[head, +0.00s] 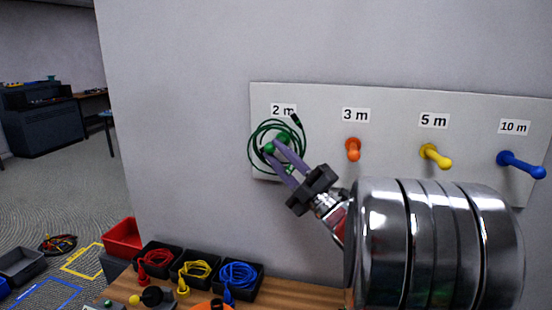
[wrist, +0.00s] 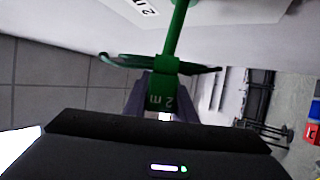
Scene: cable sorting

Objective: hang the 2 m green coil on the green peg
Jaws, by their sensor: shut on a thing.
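The green coil (head: 252,148) is at the board below the 2 m label, with its loops around the spot where the green peg (head: 284,142) shows. My gripper (head: 275,150) is shut on the coil's green tag, marked 2 m, at the coil's near side. In the wrist view the tag (wrist: 164,92) sits between the fingers, and the coil (wrist: 125,61) is seen nearly edge-on. The green peg (wrist: 179,30) runs down from the board toward the tag. I cannot tell surely whether the loops rest on the peg.
The pale board (head: 390,185) also carries an orange peg (head: 353,150), a yellow peg (head: 435,156) and a blue peg (head: 520,165), all bare. Below, a wooden bench (head: 295,294) holds black bins with red, yellow and blue cables. A red bin (head: 122,238) stands at left.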

